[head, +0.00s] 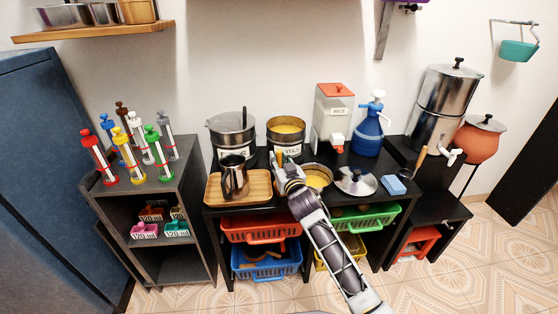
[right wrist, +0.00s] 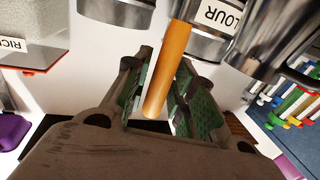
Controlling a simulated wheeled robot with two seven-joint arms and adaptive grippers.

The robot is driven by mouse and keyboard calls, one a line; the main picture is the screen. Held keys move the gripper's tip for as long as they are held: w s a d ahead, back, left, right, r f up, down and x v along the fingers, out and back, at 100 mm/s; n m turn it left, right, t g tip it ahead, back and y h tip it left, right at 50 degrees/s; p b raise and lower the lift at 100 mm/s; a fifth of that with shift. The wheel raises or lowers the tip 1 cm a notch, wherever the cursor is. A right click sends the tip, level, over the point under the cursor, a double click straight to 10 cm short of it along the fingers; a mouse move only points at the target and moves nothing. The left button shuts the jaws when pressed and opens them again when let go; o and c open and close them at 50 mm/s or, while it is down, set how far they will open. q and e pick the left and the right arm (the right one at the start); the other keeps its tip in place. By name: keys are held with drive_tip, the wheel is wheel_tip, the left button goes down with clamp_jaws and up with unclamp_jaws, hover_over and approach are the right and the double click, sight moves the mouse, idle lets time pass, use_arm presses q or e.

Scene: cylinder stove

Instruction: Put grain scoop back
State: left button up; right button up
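My right gripper (head: 283,168) is above the black table, in front of the yellow-filled canister. In the right wrist view its green-padded fingers (right wrist: 160,100) are on either side of an orange-brown wooden handle (right wrist: 170,70), with little or no gap, so it looks held. The handle, which I take for the grain scoop's, also shows in the head view (head: 279,157). The scoop's head is hidden. The labelled canister with yellow contents (head: 286,135) stands just behind, and a larger flour canister (head: 231,135) stands to its left. My left gripper is not in view.
A pot with yellow contents (head: 318,180) is right of the gripper. A wooden tray (head: 258,187) with a metal pitcher (head: 234,178) is left. A lid (head: 356,181), blue sponge (head: 394,185), rice dispenser (head: 332,115) and blue pump bottle (head: 368,130) stand to the right.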

drive_tip(key=shift+o, duration=1.1)
drive_tip(key=shift+r, duration=0.15)
drive_tip(key=shift+s, duration=0.15)
drive_tip(key=shift+v, duration=0.95)
drive_tip(key=shift+p+v, duration=0.3)
drive_tip(key=shift+v, duration=0.8)
use_arm(q)
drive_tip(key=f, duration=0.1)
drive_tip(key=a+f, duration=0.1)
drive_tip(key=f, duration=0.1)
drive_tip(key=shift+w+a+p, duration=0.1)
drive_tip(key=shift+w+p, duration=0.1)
drive_tip(key=shift+p, duration=0.15)
use_arm(e)
drive_tip(key=v, duration=0.7)
drive_tip(key=shift+s, duration=0.25)
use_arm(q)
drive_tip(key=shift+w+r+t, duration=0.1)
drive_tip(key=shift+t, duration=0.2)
use_arm(e)
drive_tip(key=shift+d, duration=0.1)
